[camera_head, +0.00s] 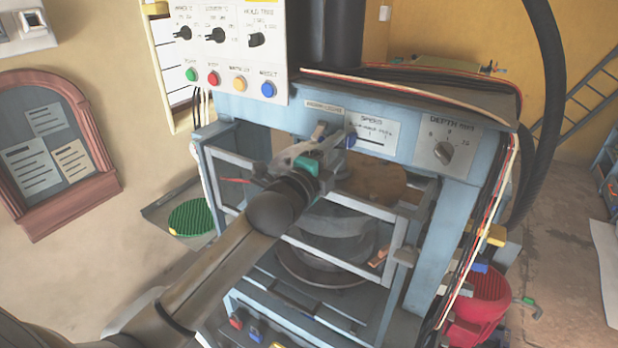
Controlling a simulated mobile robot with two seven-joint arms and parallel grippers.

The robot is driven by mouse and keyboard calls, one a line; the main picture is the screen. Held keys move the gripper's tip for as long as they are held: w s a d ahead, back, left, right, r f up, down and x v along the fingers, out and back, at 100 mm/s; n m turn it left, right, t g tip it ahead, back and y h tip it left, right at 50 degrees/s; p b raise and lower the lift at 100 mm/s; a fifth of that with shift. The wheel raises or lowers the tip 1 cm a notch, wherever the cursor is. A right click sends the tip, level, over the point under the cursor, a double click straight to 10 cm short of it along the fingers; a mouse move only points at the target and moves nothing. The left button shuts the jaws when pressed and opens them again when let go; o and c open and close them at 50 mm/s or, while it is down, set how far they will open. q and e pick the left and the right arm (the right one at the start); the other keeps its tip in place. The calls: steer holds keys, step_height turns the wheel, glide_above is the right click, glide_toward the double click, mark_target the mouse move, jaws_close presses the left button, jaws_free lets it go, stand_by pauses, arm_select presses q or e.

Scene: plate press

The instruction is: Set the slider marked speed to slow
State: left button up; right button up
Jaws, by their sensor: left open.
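The speed slider panel (375,134) is a white plate marked SPEED on the blue front beam of the press. It has a horizontal slot with small position labels above it. A blue slider knob (351,140) sits at the left end of the slot. My left gripper (338,133) is open, with its fingertips close to the left side of the knob. I cannot tell whether they touch it. The left arm reaches up from the lower left and covers part of the press window. My right gripper is not in view.
A depth dial (444,152) sits right of the slider. A control panel (235,45) with knobs and coloured buttons hangs at the upper left. Cables run along the right post. A red stool-like object (485,295) stands at the lower right.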

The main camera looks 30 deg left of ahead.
arm_select(q)
steer(key=s+b, duration=0.1)
steer(key=s, duration=1)
steer(key=shift+a+b, duration=0.2)
steer(key=shift+b, duration=0.1)
stand_by(0.9)
